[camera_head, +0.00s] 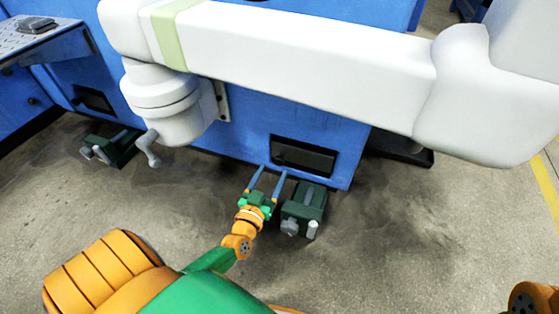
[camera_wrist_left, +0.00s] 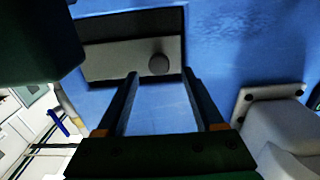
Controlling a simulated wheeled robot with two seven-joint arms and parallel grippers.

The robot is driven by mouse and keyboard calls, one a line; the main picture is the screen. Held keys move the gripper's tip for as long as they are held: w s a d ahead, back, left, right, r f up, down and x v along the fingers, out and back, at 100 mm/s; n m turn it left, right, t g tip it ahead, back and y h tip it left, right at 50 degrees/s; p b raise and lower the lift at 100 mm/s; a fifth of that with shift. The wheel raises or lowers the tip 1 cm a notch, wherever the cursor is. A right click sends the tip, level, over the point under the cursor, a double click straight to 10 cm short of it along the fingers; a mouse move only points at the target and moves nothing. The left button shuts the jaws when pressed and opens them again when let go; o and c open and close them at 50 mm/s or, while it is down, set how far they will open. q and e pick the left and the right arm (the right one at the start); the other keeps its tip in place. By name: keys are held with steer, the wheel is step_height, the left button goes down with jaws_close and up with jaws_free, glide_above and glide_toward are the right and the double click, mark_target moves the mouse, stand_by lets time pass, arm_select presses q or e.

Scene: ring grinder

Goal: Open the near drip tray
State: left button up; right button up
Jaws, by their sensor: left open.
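The near drip tray (camera_head: 303,156) is a dark rectangular panel low in the blue machine's side, right of centre in the head view. In the left wrist view the tray front (camera_wrist_left: 110,62) is grey in a dark frame, with a round knob (camera_wrist_left: 158,64) on it. The tray looks shut, level with the machine side. My left gripper (camera_head: 272,171) is open and empty, its two fingers pointing at the tray's lower left part. In the wrist view the fingertips (camera_wrist_left: 161,78) lie either side of the knob, apparently short of it. My right gripper is out of view.
A green valve-like block (camera_head: 303,210) stands on the floor just right of my left gripper. A white machine arm (camera_head: 290,55) spans above. A second dark slot (camera_head: 93,99) and green block (camera_head: 112,148) are at left. Floor at right is clear.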

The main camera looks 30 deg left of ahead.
mark_target(277, 163)
arm_select(q)
steer(key=x, duration=0.1)
steer(key=b+x, duration=0.1)
steer(key=x, duration=0.1)
steer(key=shift+f, duration=0.25)
steer(key=shift+w+r, duration=0.15)
steer(key=shift+w, duration=0.15)
jaws_close()
steer(key=shift+a, duration=0.1)
stand_by(0.7)
